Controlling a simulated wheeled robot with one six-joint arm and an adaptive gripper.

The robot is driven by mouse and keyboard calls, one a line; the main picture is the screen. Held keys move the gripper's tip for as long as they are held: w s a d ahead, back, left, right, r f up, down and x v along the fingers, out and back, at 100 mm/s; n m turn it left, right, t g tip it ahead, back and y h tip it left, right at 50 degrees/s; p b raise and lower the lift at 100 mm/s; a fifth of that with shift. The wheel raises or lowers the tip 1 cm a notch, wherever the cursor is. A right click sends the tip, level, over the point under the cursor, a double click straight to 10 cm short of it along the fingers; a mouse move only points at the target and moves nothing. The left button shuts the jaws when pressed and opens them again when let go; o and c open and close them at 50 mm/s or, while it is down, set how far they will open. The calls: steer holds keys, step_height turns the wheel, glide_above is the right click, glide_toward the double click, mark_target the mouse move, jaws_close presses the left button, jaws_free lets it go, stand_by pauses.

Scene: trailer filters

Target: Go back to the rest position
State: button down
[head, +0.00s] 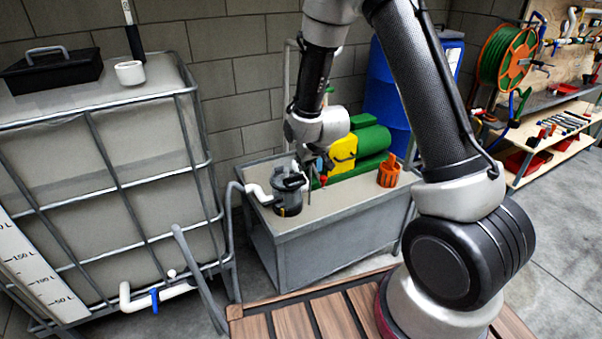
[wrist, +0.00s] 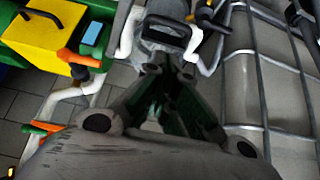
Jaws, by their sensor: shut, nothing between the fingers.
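My gripper (head: 314,168) is shut and empty. It hangs from my bent arm above the grey metal bench, close to a dark filter housing (head: 289,200) with a black handle on top. In the head view the gripper is just right of and above this housing. In the wrist view the shut fingers (wrist: 168,68) point toward the black handle (wrist: 166,27). I cannot tell whether they touch it. The fingertips are small and dark in the head view.
The grey bench (head: 330,217) also carries a green and yellow machine (head: 343,153) and an orange slotted holder (head: 388,172). A caged tank (head: 100,160) stands left, with a black toolbox (head: 52,70) and white cup (head: 130,72) on top. A blue barrel (head: 384,100) stands behind.

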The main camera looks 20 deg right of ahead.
steer(key=s+d+f+g, duration=0.2)
steer(key=s+f, duration=0.3)
steer(key=s, duration=0.3)
steer(key=s+d+f+g, duration=0.15)
steer(key=s+f, duration=0.25)
steer(key=s, duration=0.4)
steer(key=s+r+g+h, duration=0.1)
steer(key=s+r+g, duration=0.2)
steer(key=s, duration=0.1)
steer(key=s+d+r+t, duration=0.1)
steer(key=s+d+r, duration=0.2)
steer(key=r, duration=0.8)
steer(key=s+d+r+m+t, duration=0.1)
steer(key=s+d+r, duration=0.2)
steer(key=s+r, duration=0.3)
steer(key=s+d+r+m+t, duration=0.1)
steer(key=s+d+r, duration=0.2)
steer(key=r, duration=1.3)
steer(key=shift+s+d+t, duration=0.35)
steer(key=shift+s+d, duration=0.05)
steer(key=shift+s, duration=0.55)
